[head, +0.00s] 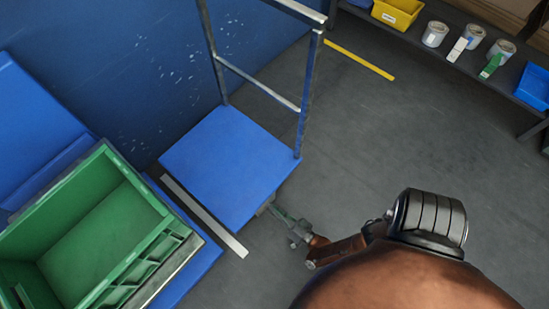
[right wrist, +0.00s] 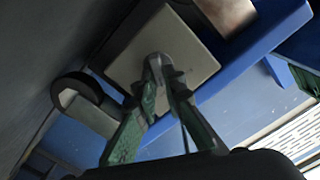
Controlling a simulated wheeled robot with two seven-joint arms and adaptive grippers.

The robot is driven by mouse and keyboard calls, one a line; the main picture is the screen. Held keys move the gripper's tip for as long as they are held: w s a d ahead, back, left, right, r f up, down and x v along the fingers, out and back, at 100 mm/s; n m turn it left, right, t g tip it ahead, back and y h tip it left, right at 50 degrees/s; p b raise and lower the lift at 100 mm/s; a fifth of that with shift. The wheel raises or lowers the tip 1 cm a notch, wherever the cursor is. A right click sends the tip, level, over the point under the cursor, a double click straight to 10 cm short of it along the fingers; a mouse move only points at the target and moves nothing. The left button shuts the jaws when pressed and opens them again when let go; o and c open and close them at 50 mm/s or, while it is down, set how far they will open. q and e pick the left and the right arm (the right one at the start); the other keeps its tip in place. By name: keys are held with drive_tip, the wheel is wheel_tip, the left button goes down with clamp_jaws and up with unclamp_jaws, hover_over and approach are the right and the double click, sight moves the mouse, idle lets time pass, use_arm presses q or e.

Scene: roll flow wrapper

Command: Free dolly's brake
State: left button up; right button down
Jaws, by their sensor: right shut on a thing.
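The dolly (head: 225,160) has a flat blue deck and a grey tube handle frame (head: 262,85), and stands on the dark floor. My right gripper (head: 273,208) reaches to the deck's near right corner, low at its edge. In the right wrist view its green fingers (right wrist: 157,68) come together in front of a pale plate under the dolly. They are shut on a small grey part, seemingly the brake (right wrist: 156,60), mostly hidden between the tips. A dark-rimmed caster wheel (right wrist: 80,92) shows to the left. My left gripper is not in view.
A green crate (head: 100,230) on a blue base stands left of the dolly, close to it. A blue wall (head: 130,70) is behind. A shelf (head: 450,60) with cans and bins (head: 397,12) runs at the upper right. The floor right of the dolly is clear.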

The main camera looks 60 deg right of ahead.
drive_tip(key=shift+n, duration=0.4)
drive_tip(key=n, duration=0.7)
drive_tip(key=a+n, duration=0.1)
drive_tip(key=n, duration=0.3)
drive_tip(key=shift+f, duration=0.1)
idle(0.3)
idle(0.3)
drive_tip(key=c, duration=2)
unclamp_jaws()
drive_tip(key=shift+d, duration=0.1)
drive_tip(key=shift+w, duration=0.1)
